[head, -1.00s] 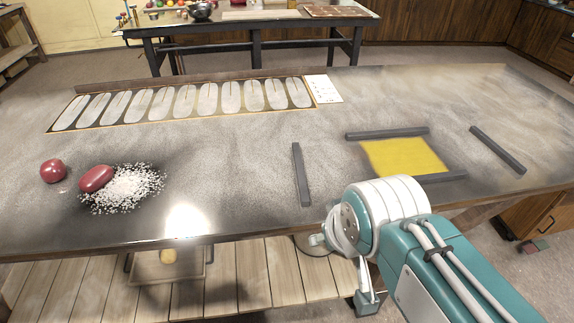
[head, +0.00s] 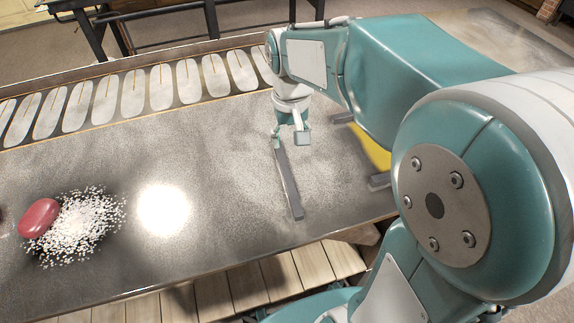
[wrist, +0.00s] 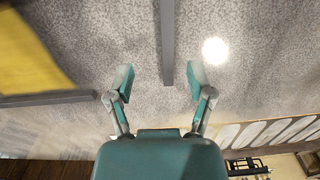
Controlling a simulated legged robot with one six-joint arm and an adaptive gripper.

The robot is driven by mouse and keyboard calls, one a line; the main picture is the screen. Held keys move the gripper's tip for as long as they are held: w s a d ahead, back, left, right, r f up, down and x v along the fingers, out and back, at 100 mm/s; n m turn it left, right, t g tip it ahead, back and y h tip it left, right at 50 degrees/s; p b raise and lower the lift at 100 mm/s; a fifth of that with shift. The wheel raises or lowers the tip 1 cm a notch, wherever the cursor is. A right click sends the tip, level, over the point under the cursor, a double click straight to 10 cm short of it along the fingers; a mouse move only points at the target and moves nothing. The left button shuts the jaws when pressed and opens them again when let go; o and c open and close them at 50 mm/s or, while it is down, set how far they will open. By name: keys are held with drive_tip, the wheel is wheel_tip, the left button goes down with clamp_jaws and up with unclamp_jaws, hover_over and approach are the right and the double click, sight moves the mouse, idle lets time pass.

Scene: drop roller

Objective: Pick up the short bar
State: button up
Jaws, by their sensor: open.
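A dark grey bar (head: 289,190) lies on the table, left of the yellow square (head: 380,160). I take it for the short bar, though other bars look alike. My gripper (head: 289,138) points down over its far end. In the wrist view the bar (wrist: 167,35) runs down the picture, and its end lies between the spread fingers of my gripper (wrist: 160,72), nearer the right one. The fingers are open and hold nothing. How high they are above the table is hard to tell.
More dark bars (head: 380,180) edge the yellow square, partly behind my arm; one (wrist: 50,98) shows in the wrist view. A red oval object (head: 38,218) and white grains (head: 85,225) lie at left. A slotted panel (head: 133,92) runs along the back.

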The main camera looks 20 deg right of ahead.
hover_over(286, 170)
drive_tip(key=f, duration=0.5)
drive_tip(key=shift+s+a+f, duration=0.2)
drive_tip(key=shift+a, duration=0.2)
drive_tip(key=f, duration=0.2)
drive_tip(key=d+f, duration=0.1)
drive_tip(key=f, duration=0.2)
drive_tip(key=shift+w, duration=0.15)
drive_tip(key=shift+a+r, duration=0.1)
drive_tip(key=shift+a, duration=0.2)
drive_tip(key=c, duration=0.9)
drive_tip(key=shift+d, duration=0.2)
clamp_jaws()
